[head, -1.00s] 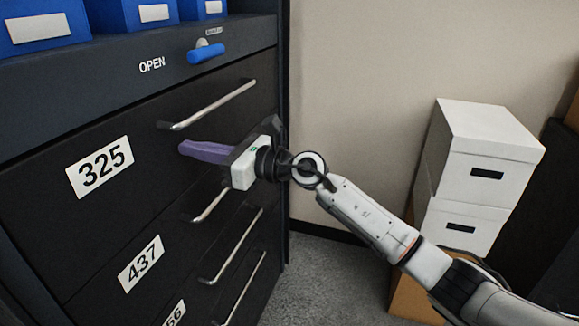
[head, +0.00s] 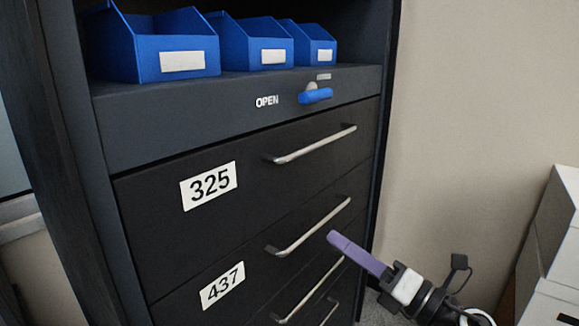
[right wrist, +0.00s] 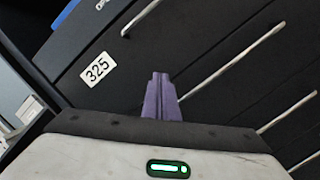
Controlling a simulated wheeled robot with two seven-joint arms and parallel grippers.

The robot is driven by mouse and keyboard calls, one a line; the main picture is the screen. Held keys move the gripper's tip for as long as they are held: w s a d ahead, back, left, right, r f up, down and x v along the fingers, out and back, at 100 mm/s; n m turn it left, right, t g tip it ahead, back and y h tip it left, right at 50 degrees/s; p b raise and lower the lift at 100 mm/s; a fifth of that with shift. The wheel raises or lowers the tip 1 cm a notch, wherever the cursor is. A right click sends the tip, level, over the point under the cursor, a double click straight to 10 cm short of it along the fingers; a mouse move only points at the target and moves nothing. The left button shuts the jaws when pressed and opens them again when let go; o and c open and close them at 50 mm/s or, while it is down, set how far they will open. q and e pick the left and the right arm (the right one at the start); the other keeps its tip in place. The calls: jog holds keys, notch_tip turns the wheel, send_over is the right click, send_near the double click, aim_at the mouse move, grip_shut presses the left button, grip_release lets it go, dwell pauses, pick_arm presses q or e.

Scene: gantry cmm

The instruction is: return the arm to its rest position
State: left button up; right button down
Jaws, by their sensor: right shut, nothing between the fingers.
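My right gripper (head: 334,236) has purple fingers and is at the lower right of the head view, in front of the dark drawer cabinet (head: 150,213). Its fingers are shut together with nothing between them. It also shows in the right wrist view (right wrist: 161,76), pointing toward the cabinet front. In the head view the fingertips appear just right of the second drawer's handle (head: 310,228); I cannot tell how far in front of the cabinet they are. Most of my right arm is out of frame. My left gripper is not in view.
The cabinet has drawers labelled 325 (head: 209,186) and 437 (head: 222,286) with protruding bar handles. A blue lever (head: 316,96) sits beside the word OPEN. Several blue bins stand on the shelf above. White boxes (head: 556,240) stand at the right; bare wall lies between.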

jog(key=s+d+f+m+h, duration=0.2)
jog(key=s+f+m+h, duration=0.3)
jog(key=f+m, duration=0.6)
jog(key=s+d+f+m+h, duration=0.3)
jog(key=s+f+m+h, duration=0.15)
jog(key=f+m, duration=0.7)
jog(key=s+a+f+m+g+h, duration=0.1)
jog(key=s+f+m+g, duration=0.5)
jog(key=s+f, duration=1.1)
jog(key=s+m+h, duration=0.1)
jog(key=s+m, duration=0.1)
jog(key=m, duration=0.2)
